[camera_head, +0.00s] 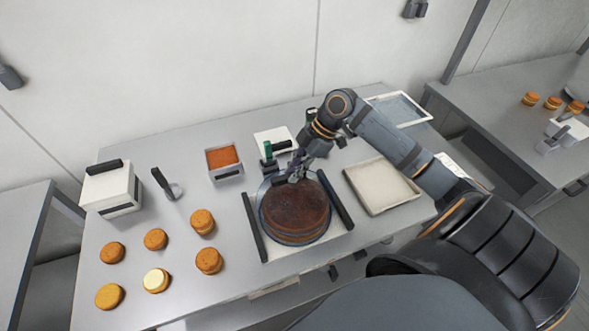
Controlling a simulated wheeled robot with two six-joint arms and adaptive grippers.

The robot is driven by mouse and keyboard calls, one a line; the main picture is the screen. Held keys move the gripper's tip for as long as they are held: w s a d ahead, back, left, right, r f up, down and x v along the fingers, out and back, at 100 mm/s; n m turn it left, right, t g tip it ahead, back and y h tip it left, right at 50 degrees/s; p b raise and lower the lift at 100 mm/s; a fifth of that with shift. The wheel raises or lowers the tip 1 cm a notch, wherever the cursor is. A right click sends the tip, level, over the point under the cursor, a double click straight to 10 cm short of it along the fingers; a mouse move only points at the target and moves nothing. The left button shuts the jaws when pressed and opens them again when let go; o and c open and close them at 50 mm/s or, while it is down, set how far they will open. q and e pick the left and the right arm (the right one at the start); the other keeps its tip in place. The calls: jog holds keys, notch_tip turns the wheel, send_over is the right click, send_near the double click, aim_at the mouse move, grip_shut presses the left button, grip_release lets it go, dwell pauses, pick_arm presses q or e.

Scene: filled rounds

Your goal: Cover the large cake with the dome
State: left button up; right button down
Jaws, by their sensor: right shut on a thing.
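The large cake (297,211) is round and brown. It sits on a white board (310,246) with dark bars along its left and right sides, near the middle of the table. The dome (262,201) looks clear, with a bluish outline around the cake; whether its rim touches the board I cannot tell. My right gripper (292,176) is over the back edge of the cake, shut on the top of the dome; the fingers partly hide the grip. My left gripper is not in view.
Several small round cakes (203,221) stand at the front left, near a white box (112,188). A container of orange filling (223,160) stands behind, left of the large cake. A beige tray (382,185) lies to the right, below my right arm. Another table (500,115) is at right.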

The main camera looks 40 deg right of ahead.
jog(key=shift+r, duration=0.1)
jog(key=shift+f, duration=0.25)
dwell(0.5)
jog(key=c, duration=0.7)
grip_release()
notch_tip(320, 180, up, 7)
jog(key=p, duration=0.7)
jog(key=shift+r, duration=0.1)
